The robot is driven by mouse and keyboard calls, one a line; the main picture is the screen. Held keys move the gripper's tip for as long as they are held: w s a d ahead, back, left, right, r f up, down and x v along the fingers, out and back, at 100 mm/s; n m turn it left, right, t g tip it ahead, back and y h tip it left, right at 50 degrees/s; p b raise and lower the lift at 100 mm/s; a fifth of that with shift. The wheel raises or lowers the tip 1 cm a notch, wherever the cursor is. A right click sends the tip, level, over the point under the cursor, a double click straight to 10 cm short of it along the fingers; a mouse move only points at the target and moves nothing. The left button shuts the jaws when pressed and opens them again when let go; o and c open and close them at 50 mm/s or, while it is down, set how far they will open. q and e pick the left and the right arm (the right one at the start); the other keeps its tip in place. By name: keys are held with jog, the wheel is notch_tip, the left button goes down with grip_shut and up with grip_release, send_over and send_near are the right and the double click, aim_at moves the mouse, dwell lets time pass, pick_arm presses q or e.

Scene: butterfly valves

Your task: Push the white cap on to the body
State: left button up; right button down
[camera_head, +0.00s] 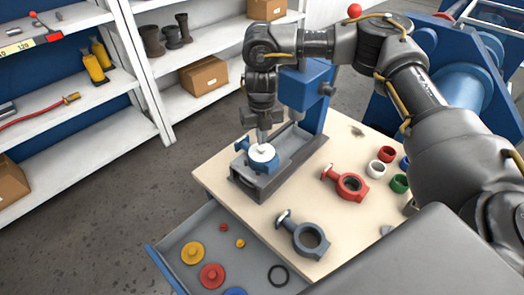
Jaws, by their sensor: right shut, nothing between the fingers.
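The white cap (262,153) is a round disc with a small raised middle. It sits at the top of a blue valve body (240,163), which rests in the grey fixture (262,187) of the blue press. I cannot tell how closely the cap is seated. My right gripper (263,142) points down just above the cap, shut and with nothing held. I cannot tell whether its fingertips touch the cap. My left gripper is not in view.
The blue press column (308,95) stands right behind the fixture. A red valve body (350,186), a grey valve body (308,238) and several coloured rings lie on the table (240,200). An open drawer (180,235) holds coloured caps. Shelves (100,80) stand at the left.

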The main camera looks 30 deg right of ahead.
aim_at(262, 147)
jog(key=shift+f+b, duration=0.5)
jog(key=shift+f, duration=0.65)
dwell(0.6)
dwell(0.4)
notch_tip(262, 147, up, 8)
jog(key=p, duration=0.8)
dwell(0.5)
